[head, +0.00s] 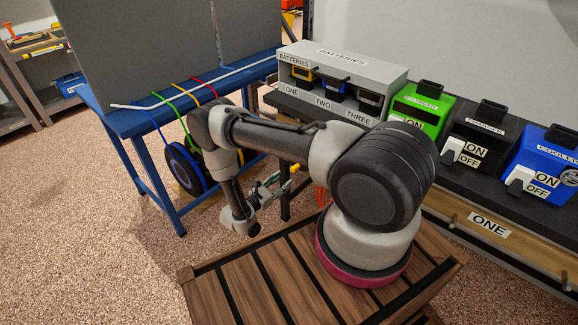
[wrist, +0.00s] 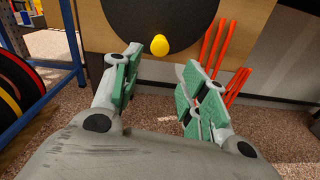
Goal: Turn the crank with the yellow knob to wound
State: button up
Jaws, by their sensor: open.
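The crank shows in the wrist view as a large black disc (wrist: 150,18) on a wooden panel, cut off by the top edge. Its yellow knob (wrist: 159,45) sits low on the disc. My gripper (wrist: 157,80) is open and empty, with its green-padded fingers to the left and right of the knob's line; the knob appears beyond the fingertips, apart from them. No wound mark is readable.
Orange-red bars (wrist: 215,50) stand just right of the disc. A blue table (head: 131,120) with coloured cables and spools (head: 184,170) is at left. Speckled floor is open at left.

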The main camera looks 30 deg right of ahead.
jog(key=w+d+n, duration=0.1)
jog(key=d, duration=0.1)
jog(key=w+d+n, duration=0.1)
jog(key=d, duration=0.1)
jog(key=d+r+n, duration=0.1)
jog(key=d, duration=0.2)
jog(key=shift+w+d, duration=0.1)
jog(key=shift+w, duration=0.3)
grip_shut()
